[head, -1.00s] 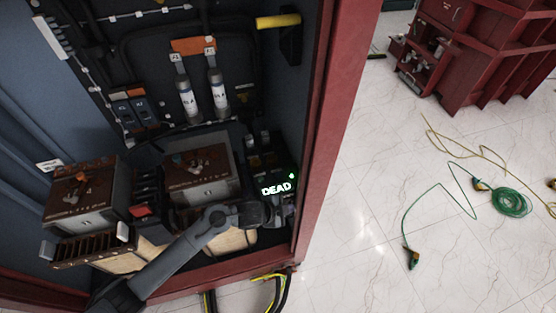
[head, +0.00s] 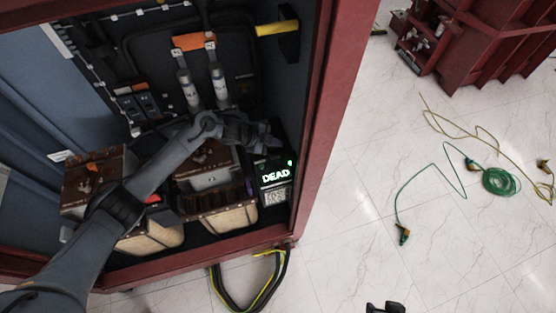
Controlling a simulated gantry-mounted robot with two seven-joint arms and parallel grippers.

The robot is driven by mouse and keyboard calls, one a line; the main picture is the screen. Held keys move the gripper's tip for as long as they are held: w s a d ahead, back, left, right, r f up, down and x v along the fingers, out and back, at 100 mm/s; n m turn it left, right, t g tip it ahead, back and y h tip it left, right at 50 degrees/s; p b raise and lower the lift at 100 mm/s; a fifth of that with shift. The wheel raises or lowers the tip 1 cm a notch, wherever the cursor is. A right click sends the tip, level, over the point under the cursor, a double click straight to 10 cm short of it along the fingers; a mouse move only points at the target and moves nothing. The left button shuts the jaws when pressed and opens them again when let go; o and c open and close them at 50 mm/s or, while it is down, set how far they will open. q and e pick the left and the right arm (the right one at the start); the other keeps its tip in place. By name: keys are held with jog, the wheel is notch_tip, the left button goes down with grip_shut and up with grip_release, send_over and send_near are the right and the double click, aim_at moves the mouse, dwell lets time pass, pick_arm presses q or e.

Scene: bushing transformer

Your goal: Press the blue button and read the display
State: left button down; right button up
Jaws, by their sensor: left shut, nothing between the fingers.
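The dark tester (head: 290,180) stands in the cabinet's lower right corner. Its display (head: 275,176) shows "DEAD" in bright letters, with a green light (head: 290,163) at the upper right. A small grey screen (head: 276,199) below shows digits too small to read surely. No blue button can be made out. My left gripper (head: 268,138) is shut and empty, just above the tester in the picture; I cannot tell if it touches. My right gripper cannot be made out.
Brown-topped transformer blocks (head: 92,180) stand beside the tester, under my left arm. The red cabinet frame (head: 325,110) bounds the right side. A small dark object (head: 385,308) shows at the bottom edge.

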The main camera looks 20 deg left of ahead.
pick_arm(q)
jog(key=shift+f, duration=0.1)
jog(key=b, duration=0.7)
send_over(276, 163)
notch_tip(276, 163, down, 7)
jog(key=shift+a+f, duration=0.1)
jog(key=shift+a, duration=0.05)
jog(key=shift+f+b, duration=0.3)
jog(key=shift+f, duration=0.45)
jog(key=shift+f, duration=0.15)
dwell(1.2)
jog(key=shift+f, duration=0.25)
